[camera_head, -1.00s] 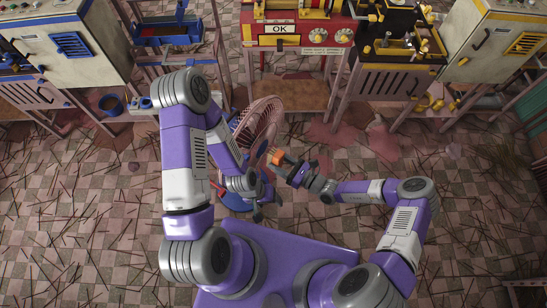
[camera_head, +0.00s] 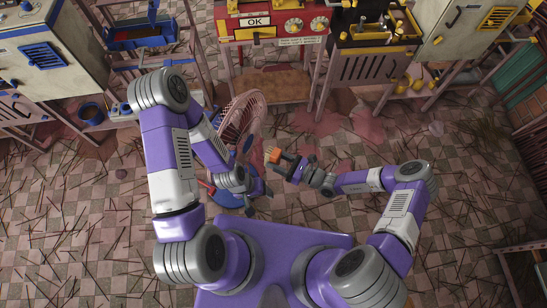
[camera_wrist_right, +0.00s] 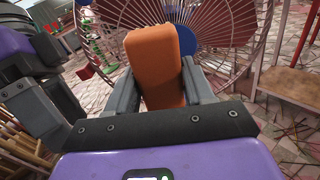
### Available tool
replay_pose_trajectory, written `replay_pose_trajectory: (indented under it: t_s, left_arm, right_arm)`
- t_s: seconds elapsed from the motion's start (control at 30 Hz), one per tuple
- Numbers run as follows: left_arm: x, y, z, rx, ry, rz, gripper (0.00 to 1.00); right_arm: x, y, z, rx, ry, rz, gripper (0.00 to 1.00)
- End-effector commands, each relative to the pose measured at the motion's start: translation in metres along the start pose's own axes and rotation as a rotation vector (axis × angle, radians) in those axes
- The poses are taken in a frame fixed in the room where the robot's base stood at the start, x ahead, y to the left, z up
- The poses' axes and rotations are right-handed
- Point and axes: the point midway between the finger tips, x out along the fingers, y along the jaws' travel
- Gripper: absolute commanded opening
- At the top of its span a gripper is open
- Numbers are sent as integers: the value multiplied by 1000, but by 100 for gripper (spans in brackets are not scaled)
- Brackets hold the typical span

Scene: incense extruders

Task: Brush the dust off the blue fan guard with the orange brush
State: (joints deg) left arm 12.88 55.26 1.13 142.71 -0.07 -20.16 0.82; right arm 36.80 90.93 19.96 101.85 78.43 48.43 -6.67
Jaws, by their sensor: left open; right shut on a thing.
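The fan guard (camera_head: 238,118) is a round wire cage on a standing fan. Its wires look dusty pink, not blue, in the head view. The wrist view shows the guard's wires (camera_wrist_right: 272,48) up close, with a blue disc (camera_wrist_right: 222,24) at the centre. My right gripper (camera_head: 282,160) is shut on the orange brush (camera_wrist_right: 158,62), which stands up between the fingers. The brush overlaps the guard in the wrist view; I cannot tell whether they touch. In the head view the brush is right of the guard and below it. My left gripper (camera_head: 256,193) is open beside the fan's blue base (camera_head: 228,198).
A red machine marked OK (camera_head: 270,24) on a stand and a black-topped bench (camera_head: 375,50) stand behind the fan. A blue tray (camera_head: 142,34) is on a frame at upper left. Thin sticks litter the tiled floor.

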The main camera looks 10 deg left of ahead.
Motion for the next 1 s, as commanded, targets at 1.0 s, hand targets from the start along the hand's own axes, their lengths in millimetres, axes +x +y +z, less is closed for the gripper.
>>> replay_pose_trajectory:
  t_s: [1.0]
  left_arm:
    - [-2, 1, 0, 0, 0, 0, 69]
  right_arm:
    - [-65, -1, 0, -1, 0, -1, 28]
